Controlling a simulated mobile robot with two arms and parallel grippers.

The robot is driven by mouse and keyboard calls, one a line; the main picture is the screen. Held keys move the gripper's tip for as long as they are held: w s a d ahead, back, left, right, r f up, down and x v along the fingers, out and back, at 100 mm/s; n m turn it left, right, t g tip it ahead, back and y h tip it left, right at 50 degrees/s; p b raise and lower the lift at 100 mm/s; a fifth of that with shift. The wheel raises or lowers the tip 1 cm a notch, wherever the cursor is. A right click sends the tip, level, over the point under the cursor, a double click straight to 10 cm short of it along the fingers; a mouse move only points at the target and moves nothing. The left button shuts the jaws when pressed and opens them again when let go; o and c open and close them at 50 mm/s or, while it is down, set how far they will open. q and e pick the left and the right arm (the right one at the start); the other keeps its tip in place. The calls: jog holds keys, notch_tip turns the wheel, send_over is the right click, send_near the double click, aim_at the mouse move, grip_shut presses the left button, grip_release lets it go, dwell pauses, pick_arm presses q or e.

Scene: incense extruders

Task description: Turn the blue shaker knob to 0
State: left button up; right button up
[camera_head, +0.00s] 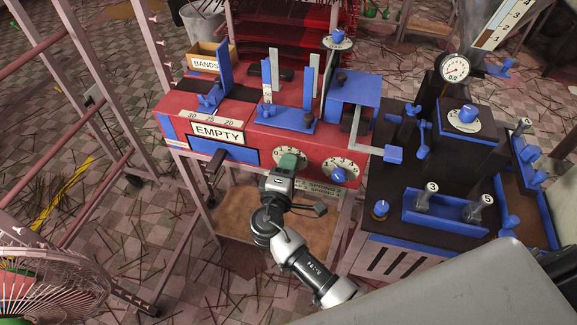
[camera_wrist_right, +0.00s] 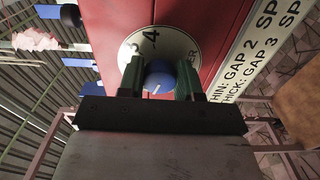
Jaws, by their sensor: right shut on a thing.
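The blue shaker knob (camera_wrist_right: 159,77) shows in the right wrist view on a round white dial (camera_wrist_right: 134,46). A "4" and the letters "ER" are readable on the dial, and other marks are covered. The knob has a short white line on its face. My right gripper (camera_head: 287,161) is at the left dial on the red machine's (camera_head: 310,143) front. Its two green fingers stand on either side of the knob and are shut on it. In the head view the gripper hides this knob. My left gripper is not in view.
A second white dial with a blue knob (camera_head: 341,174) sits close to the right of my gripper. An "EMPTY" sign (camera_head: 217,133) and blue drawer front are to the left. A dark machine (camera_head: 385,180) with blue knobs stands right. A fan (camera_head: 40,285) is at lower left.

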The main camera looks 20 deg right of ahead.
jog(key=o, duration=0.9)
jog(key=b+v, duration=0.1)
jog(key=v, duration=1)
jog(key=shift+w, duration=0.1)
jog(key=s+d+f+n+g+y+p, duration=0.1)
jog(key=s+d+f+g+y+p, duration=0.2)
jog(key=f, duration=1)
jog(key=s+d+f+g+y, duration=0.1)
jog(key=s+f+g+y, duration=0.3)
jog(key=f, duration=0.8)
jog(key=s+d+f+m+g+y+p, duration=0.1)
jog(key=s+d+f+m+g, duration=0.1)
jog(key=s, duration=0.7)
jog(key=s+d+f+m+g+y+p, duration=0.1)
jog(key=s+d+f+m+g+p, duration=0.1)
jog(key=s+d+f+m, duration=0.2)
jog(key=s+d+f+m+g+y+p, duration=0.1)
jog(key=s+d+f+m+g, duration=0.2)
jog(key=s+f, duration=0.4)
jog(key=shift+s+d+f+m, duration=0.1)
jog(key=shift+s+d, duration=0.1)
jog(key=shift+s, duration=1.1)
jog(key=shift+s+d+f+m, duration=0.1)
jog(key=shift+s+d, duration=0.05)
jog(key=shift+s, duration=1.15)
jog(key=shift+s+d+f+m, duration=0.1)
jog(key=shift+s+d, duration=0.1)
jog(key=shift+s, duration=1.1)
